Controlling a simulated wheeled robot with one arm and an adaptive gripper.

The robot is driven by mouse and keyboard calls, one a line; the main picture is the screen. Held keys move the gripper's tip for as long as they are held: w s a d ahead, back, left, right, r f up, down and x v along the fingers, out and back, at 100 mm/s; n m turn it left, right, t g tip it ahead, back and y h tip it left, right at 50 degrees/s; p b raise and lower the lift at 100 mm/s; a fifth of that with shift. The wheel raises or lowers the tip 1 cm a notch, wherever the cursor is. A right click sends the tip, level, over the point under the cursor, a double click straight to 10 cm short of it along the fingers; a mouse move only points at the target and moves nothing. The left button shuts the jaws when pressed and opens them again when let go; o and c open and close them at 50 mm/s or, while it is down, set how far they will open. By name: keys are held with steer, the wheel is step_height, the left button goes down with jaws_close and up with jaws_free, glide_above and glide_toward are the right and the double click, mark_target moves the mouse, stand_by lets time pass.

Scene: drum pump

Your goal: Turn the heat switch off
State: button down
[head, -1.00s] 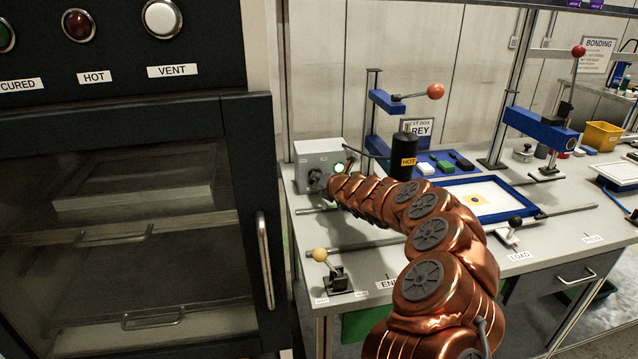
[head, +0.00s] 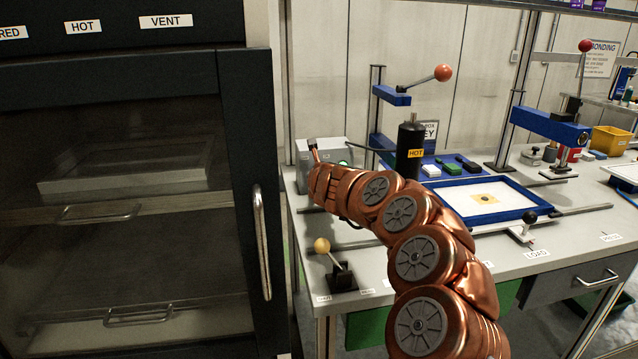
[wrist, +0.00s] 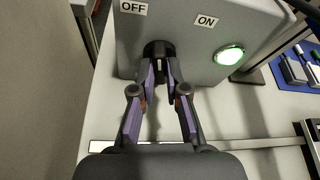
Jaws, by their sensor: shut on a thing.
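The heat switch is a black knob (wrist: 158,48) on the front of a grey control box (wrist: 202,32), seen in the wrist view. The OFF label (wrist: 134,7) is above it to the left and the ON label (wrist: 206,21) above it to the right. The green lamp (wrist: 229,55) to the right is lit. My gripper (wrist: 161,68) is shut on the knob, with a fingertip on either side. The fingers hide much of the knob, so its pointing direction is unclear. In the head view my arm covers most of the box front; the box top (head: 326,147) shows behind it.
A black cylinder marked HOT (head: 411,140) stands right of the box, close to my arm. A yellow-knobbed lever (head: 322,246) is on the bench below. A dark oven cabinet (head: 236,180) stands close on the left. A blue-framed tray (head: 532,204) lies to the right.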

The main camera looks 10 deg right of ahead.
steer(key=n+h+b, duration=0.1)
steer(key=n, duration=0.1)
steer(key=shift+a+f+n+h+b, duration=0.2)
steer(key=shift+f+n+h+b, duration=0.1)
steer(key=shift+n+h+b, duration=0.1)
steer(key=shift+n+t+h+b, duration=0.3)
steer(key=shift+n+h+b, duration=0.1)
steer(key=shift+n, duration=0.2)
steer(key=c, duration=1.2)
jaws_free()
steer(key=shift+r, duration=0.1)
steer(key=shift+s+a, duration=0.1)
steer(key=shift+v, duration=3.65)
